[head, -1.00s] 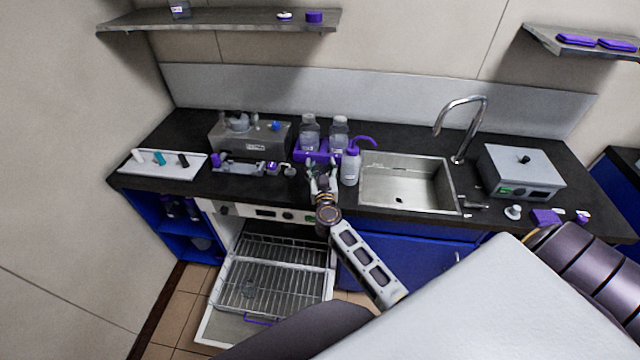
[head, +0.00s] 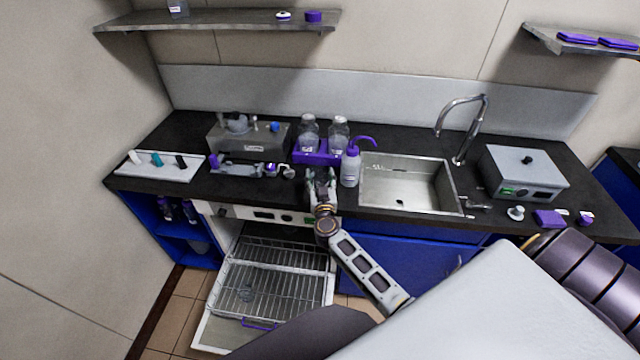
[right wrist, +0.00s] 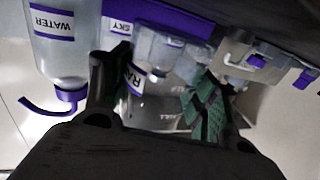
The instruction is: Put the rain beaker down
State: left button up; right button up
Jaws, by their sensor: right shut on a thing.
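My right gripper (head: 322,182) is at the front edge of the black counter (head: 270,192), in front of the purple bottle rack (head: 318,158). In the right wrist view its fingers (right wrist: 155,105) are shut on a clear beaker (right wrist: 165,114) with a label starting "RA" and a fill mark. The left finger covers part of the label. In the head view the gripper mostly hides the beaker. I cannot tell whether its base touches the counter. My left gripper is not in view.
A wash bottle labelled WATER (head: 350,168) stands close right of the gripper, beside the sink (head: 400,188). Two bottles stand in the rack behind. A grey machine (head: 250,138) is at the left. Below, an open dishwasher rack (head: 265,280) sticks out.

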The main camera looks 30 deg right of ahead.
jog(key=shift+f+b, duration=0.3)
jog(key=shift+f, duration=0.7)
jog(key=o, duration=1.1)
jog(key=shift+f, duration=0.1)
jog(key=shift+o, duration=0.2)
jog(key=v, duration=1.2)
jog(key=shift+d, duration=0.1)
